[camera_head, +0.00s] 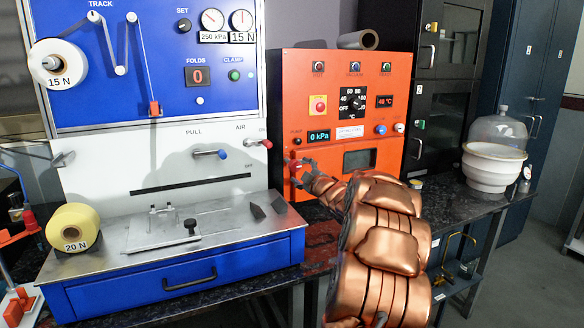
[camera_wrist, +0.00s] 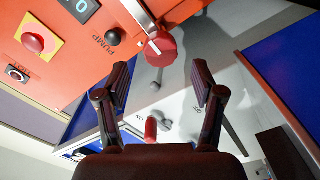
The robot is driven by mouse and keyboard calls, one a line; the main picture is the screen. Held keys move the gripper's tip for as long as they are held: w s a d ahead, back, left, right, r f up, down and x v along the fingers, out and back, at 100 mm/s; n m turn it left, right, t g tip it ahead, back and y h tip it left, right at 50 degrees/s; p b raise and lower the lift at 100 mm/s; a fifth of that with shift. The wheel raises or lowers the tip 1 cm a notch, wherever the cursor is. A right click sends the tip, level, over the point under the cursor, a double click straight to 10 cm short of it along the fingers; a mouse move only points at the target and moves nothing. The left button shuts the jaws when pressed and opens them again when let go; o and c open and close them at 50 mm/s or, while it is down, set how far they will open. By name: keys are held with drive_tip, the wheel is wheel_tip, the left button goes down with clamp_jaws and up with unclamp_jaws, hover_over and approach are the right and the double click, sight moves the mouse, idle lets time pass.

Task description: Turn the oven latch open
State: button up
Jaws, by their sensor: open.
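The orange oven (camera_head: 335,95) stands at the centre of the head view, with a small dark window low on its front. Its latch seems to be the silver lever with a red knob (camera_wrist: 162,48) in the wrist view; it also shows as a small red part (camera_head: 295,166) at the oven's lower left. My gripper (camera_head: 306,174) is at that spot in the head view, partly covering the latch. In the wrist view my gripper (camera_wrist: 161,75) is open, and the red knob is just beyond and between its fingertips. I cannot tell whether they touch.
A blue and white test station (camera_head: 160,60) stands left of the oven, with a red-tipped air lever (camera_head: 260,143) close to my gripper. A red button (camera_wrist: 33,42) and pump knob (camera_wrist: 113,37) are on the oven front. A glass bell jar (camera_head: 497,130) stands right.

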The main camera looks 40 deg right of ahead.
sight(296, 166)
drive_tip(key=x, duration=0.4)
drive_tip(key=shift+f+p, duration=0.1)
drive_tip(key=shift+p, duration=0.2)
drive_tip(key=shift+x, duration=0.75)
drive_tip(key=shift+w+d, duration=0.15)
drive_tip(key=shift+w, duration=0.35)
clamp_jaws()
